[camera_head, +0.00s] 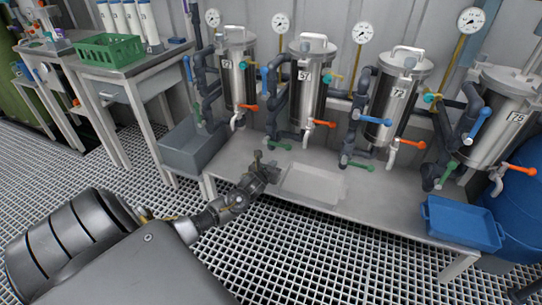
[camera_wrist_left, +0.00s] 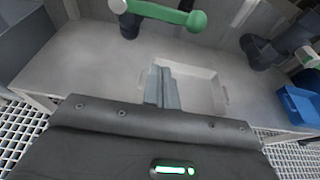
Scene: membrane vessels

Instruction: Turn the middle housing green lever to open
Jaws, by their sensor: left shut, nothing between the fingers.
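Several steel housings stand in a row along the wall, among them 57 (camera_head: 308,85) and 72 (camera_head: 393,95); which one counts as middle is unclear. A green lever (camera_head: 281,145) sits low at the base of housing 57, and another green lever (camera_head: 360,166) below housing 72. My left gripper (camera_head: 260,160) is just in front of and left of the lever at 57, apart from it. In the left wrist view its fingers (camera_wrist_left: 164,88) are shut and empty, and a green lever (camera_wrist_left: 165,13) crosses the top edge beyond them. My right gripper is out of view.
A pale shallow tray (camera_head: 313,185) lies on the bench right of my gripper. A grey bin (camera_head: 190,150) is to the left, a blue tray (camera_head: 462,222) at the right. Orange levers (camera_head: 322,123), blue levers (camera_head: 265,80) and dark pipes crowd the housings.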

